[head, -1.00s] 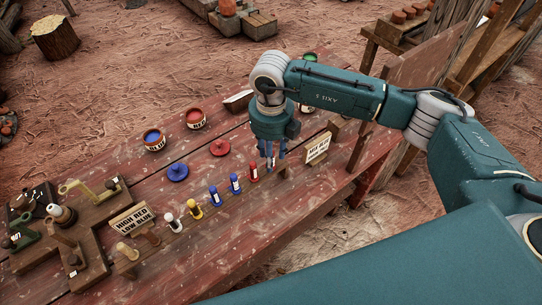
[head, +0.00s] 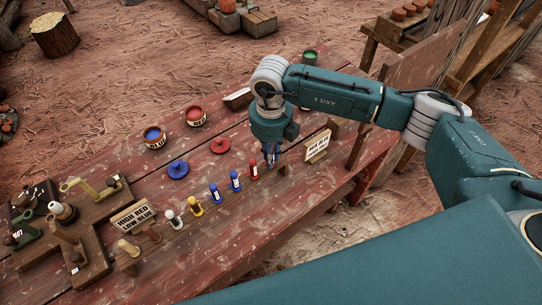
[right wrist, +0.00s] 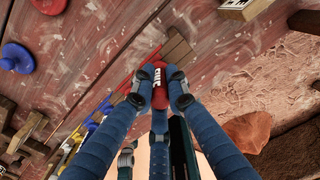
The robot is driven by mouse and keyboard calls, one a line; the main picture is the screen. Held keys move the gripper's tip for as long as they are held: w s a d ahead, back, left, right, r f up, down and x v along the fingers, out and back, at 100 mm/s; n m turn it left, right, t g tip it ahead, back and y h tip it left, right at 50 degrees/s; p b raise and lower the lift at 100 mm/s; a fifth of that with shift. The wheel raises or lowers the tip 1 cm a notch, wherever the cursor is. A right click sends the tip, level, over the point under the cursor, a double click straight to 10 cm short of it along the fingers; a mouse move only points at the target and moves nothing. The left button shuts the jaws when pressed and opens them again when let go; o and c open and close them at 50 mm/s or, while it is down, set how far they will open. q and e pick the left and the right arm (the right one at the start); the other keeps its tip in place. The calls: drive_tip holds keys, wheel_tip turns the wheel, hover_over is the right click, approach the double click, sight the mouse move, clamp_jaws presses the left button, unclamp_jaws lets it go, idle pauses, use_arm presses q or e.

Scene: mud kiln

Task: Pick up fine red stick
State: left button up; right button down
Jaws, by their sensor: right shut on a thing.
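My right gripper (head: 271,158) points down over the right end of the stick rack on the red table. In the right wrist view, its blue fingers (right wrist: 159,98) are shut on a short red stick (right wrist: 160,82) with a white label, its lettering too small to read for sure. In the head view, the fingers mostly hide this stick. Another red stick (head: 253,170) stands upright in the rack just left of the gripper. Left of it stand two blue sticks (head: 235,182), a yellow one (head: 194,207) and a white one (head: 172,219). My left gripper is not in view.
A small sign (head: 317,147) stands close right of the gripper; another sign (head: 131,216) stands at the rack's left. Behind are a red disc (head: 220,146), a blue disc (head: 178,169) and paint pots (head: 153,137). A wooden fixture (head: 95,240) fills the table's left.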

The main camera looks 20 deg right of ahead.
wheel_tip(320, 180, up, 20)
drive_tip(key=b, duration=0.5)
drive_tip(key=shift+f, duration=0.1)
idle(0.4)
